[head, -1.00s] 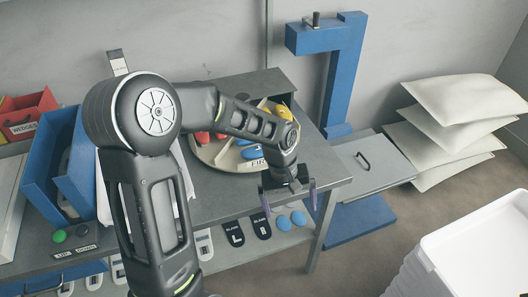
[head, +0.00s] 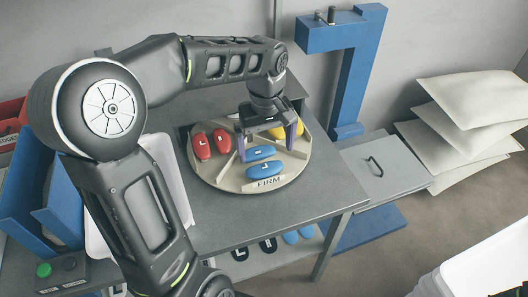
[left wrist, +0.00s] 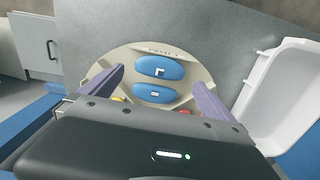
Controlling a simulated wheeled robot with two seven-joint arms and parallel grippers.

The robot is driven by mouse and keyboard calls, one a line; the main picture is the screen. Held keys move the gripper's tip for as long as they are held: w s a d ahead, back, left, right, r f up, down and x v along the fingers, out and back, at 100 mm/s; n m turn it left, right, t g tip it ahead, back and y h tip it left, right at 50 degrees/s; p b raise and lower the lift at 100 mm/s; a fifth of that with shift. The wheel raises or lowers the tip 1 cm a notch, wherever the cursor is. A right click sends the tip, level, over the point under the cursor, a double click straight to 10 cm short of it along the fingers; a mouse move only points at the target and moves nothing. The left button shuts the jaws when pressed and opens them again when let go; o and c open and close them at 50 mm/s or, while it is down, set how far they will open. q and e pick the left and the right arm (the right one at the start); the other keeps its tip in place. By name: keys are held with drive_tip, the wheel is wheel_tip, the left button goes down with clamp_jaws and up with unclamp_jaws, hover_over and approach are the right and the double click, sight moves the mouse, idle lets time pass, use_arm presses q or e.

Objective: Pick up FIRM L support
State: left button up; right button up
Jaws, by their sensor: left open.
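The FIRM L support (head: 264,170) is a blue pad marked L, lying in the front compartment of the round carousel (head: 213,177), just behind its FIRM label. In the left wrist view the L pad (left wrist: 160,67) shows between the fingers, beyond the other blue pad (left wrist: 153,93). That second blue pad (head: 260,153) lies just behind the L pad in the head view. My left gripper (head: 266,142) is open and empty above the blue pads, pointing down, its purple fingers to either side.
Red pads (head: 211,143) lie in the compartment to the left, and a yellow pad (head: 278,131) partly shows behind my gripper. A white bin (left wrist: 275,85) stands beside the carousel. A blue post (head: 352,90) rises behind at the right.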

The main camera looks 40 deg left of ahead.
sight(265, 168)
use_arm(q)
drive_tip(key=shift+w+a+r, duration=0.2)
drive_tip(key=shift+a+r, duration=0.2)
drive_tip(key=shift+a, duration=0.1)
drive_tip(key=shift+s+d+r, duration=0.1)
drive_tip(key=shift+s+d, duration=0.05)
drive_tip(key=shift+s, duration=0.05)
drive_tip(key=shift+w+f, duration=0.1)
drive_tip(key=shift+f, duration=1.25)
drive_tip(key=shift+f, duration=0.1)
wheel_tip(265, 168, down, 5)
drive_tip(key=shift+d+f+p, duration=0.1)
drive_tip(key=shift+p, duration=0.35)
drive_tip(key=shift+c, duration=0.2)
drive_tip(key=c, duration=0.9)
